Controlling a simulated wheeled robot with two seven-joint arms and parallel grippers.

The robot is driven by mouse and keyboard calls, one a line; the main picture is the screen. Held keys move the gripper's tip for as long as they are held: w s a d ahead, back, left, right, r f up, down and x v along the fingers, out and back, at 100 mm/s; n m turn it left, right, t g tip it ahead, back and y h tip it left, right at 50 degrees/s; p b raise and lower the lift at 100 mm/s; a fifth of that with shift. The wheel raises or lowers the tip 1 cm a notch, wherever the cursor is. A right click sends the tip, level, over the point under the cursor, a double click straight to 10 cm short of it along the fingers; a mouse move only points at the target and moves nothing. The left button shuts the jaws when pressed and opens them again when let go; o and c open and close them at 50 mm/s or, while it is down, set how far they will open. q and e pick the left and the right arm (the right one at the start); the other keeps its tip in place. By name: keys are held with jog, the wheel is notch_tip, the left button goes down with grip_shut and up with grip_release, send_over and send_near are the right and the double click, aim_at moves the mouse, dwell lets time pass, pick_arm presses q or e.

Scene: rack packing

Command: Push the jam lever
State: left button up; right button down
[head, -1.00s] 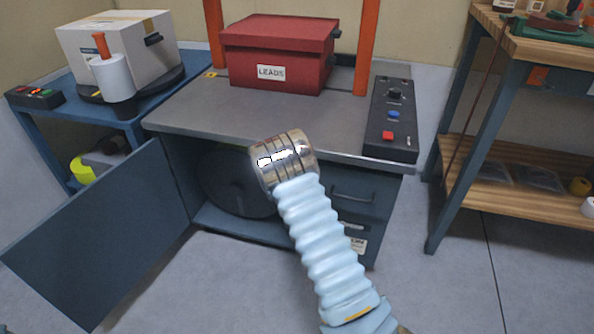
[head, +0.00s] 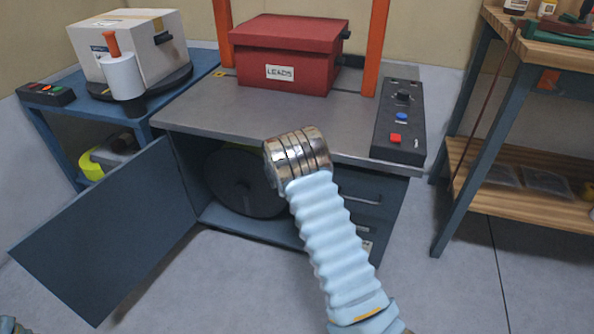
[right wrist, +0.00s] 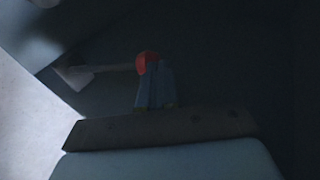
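In the dark right wrist view, a red knob (right wrist: 147,62) sits at the right end of a pale lever bar (right wrist: 95,71). I take this to be the jam lever. My right gripper (right wrist: 156,74) has its blue fingers close together, right at the knob. I cannot tell whether they touch it. In the head view my right arm reaches toward the open cabinet (head: 210,215) under the bench, and its gripper and the lever are hidden there.
The cabinet door (head: 105,235) stands open to the left. A dark round reel (head: 243,185) is inside. On the bench top are a red box marked LEADS (head: 285,55) and a control panel (head: 399,122). A wooden shelf unit (head: 520,180) stands at right.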

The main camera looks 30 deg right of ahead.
jog(key=v, duration=1.2)
jog(key=shift+a, duration=0.3)
jog(key=shift+s, duration=0.1)
jog(key=s+a+f+n+y, duration=0.3)
jog(key=s+a+f+n, duration=0.2)
jog(key=f+n, duration=0.35)
jog(key=s+a+f+n+y, duration=0.3)
jog(key=s+a+f+n, duration=0.3)
jog(key=f, duration=0.4)
jog(key=s+a+f+n+g+y, duration=0.2)
jog(key=s+a+n+y, duration=0.2)
jog(key=s, duration=0.5)
jog(key=s+a+f+n+g+y, duration=0.2)
jog(key=s+a+f+n+y, duration=0.1)
jog(key=s+a+n, duration=0.5)
jog(key=s+a, duration=0.1)
jog(key=a, duration=0.2)
jog(key=shift+s+g+y, duration=0.2)
jog(key=shift+g+y, duration=0.2)
jog(key=shift+d+n, duration=0.1)
jog(key=shift+n, duration=0.15)
